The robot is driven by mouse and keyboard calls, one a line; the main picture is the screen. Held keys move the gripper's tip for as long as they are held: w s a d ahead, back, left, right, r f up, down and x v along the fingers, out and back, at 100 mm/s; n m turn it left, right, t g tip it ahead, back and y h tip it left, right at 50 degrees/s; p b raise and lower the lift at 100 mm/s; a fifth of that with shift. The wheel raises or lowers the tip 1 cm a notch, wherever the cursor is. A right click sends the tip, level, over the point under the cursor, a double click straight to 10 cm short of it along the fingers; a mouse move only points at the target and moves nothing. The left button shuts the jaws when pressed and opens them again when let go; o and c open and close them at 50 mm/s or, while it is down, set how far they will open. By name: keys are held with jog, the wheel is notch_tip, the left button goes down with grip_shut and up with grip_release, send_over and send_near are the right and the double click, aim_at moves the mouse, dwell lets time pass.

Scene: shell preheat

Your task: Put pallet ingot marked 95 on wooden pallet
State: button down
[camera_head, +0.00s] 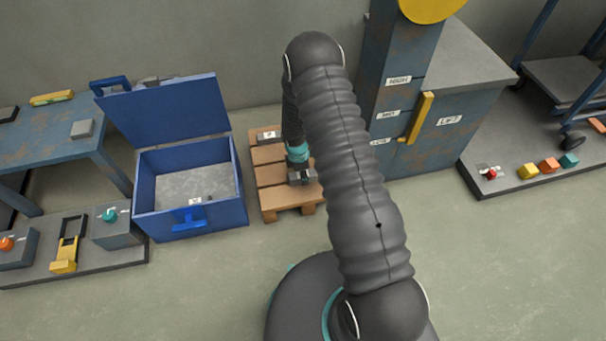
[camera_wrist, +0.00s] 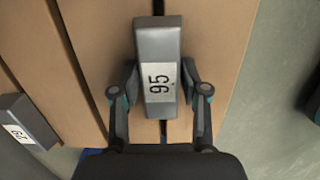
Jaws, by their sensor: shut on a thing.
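The grey ingot marked 95 (camera_wrist: 159,45) is between the fingers of my gripper (camera_wrist: 160,85) in the wrist view, its white label facing the camera. My gripper is shut on its sides. The wooden pallet (camera_wrist: 222,25) lies directly beneath the ingot; I cannot tell whether the ingot touches the boards. In the head view my gripper (camera_head: 300,177) is over the near right part of the pallet (camera_head: 273,196), and my arm hides the pallet's right side.
Another labelled ingot (camera_head: 267,136) sits at the pallet's far left, its marking upside down in the wrist view (camera_wrist: 27,122). An open blue chest (camera_head: 240,205) stands close on the left. A blue-grey cabinet (camera_head: 440,150) stands to the right. The floor in front is clear.

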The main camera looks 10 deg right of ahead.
jog(key=c, duration=0.6)
grip_release()
jog(key=shift+f, duration=0.1)
